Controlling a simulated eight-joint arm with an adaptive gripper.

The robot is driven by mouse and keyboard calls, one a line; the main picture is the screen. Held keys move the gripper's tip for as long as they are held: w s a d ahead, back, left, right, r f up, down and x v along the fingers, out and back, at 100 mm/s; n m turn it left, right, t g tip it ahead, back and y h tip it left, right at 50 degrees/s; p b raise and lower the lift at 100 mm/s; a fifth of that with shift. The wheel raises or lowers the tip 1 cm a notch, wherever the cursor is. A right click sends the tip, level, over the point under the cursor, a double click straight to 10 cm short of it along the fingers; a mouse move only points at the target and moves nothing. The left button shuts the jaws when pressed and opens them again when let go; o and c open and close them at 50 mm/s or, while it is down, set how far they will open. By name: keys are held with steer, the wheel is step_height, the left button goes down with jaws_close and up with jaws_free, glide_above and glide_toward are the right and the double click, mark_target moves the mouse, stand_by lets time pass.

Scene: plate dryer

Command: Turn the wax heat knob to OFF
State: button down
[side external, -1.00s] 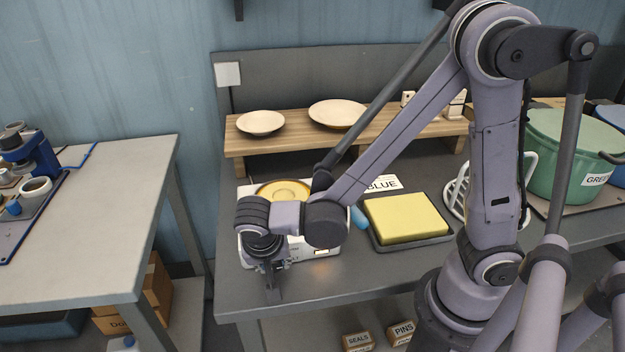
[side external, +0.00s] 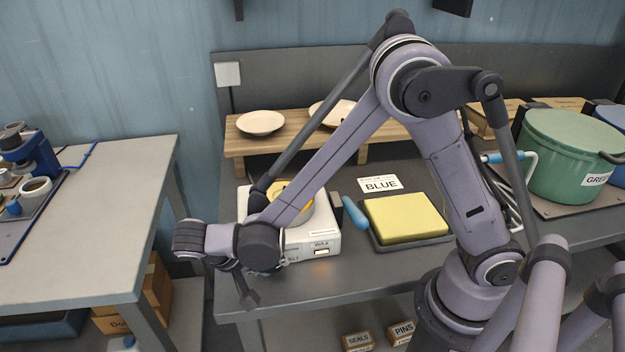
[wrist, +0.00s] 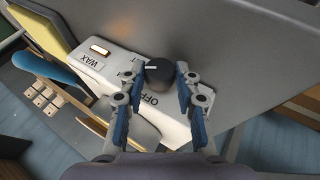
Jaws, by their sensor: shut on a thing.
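The wax heater (side external: 322,240) is a white box at the table's front left, with a yellow wax pan (side external: 278,188) on top, partly behind my arm. Its black heat knob (wrist: 158,76) shows in the wrist view; the side view hides it. The knob's white pointer line (wrist: 151,67) points left in the wrist view, while the OFF label (wrist: 152,99) lies just below the knob. My gripper (wrist: 160,73) is shut on the knob, with one fingertip at each side. In the side view my gripper (side external: 246,287) is tilted at the heater's front left.
A yellow sponge-like block (side external: 404,217) sits in a dark tray right of the heater, near a blue handle (side external: 355,212) and a BLUE card (side external: 380,184). A shelf (side external: 235,145) with plates stands behind. The space beyond the table's front left edge is free.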

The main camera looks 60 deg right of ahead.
steer(key=c, duration=1)
jaws_free()
steer(key=v, duration=1.2)
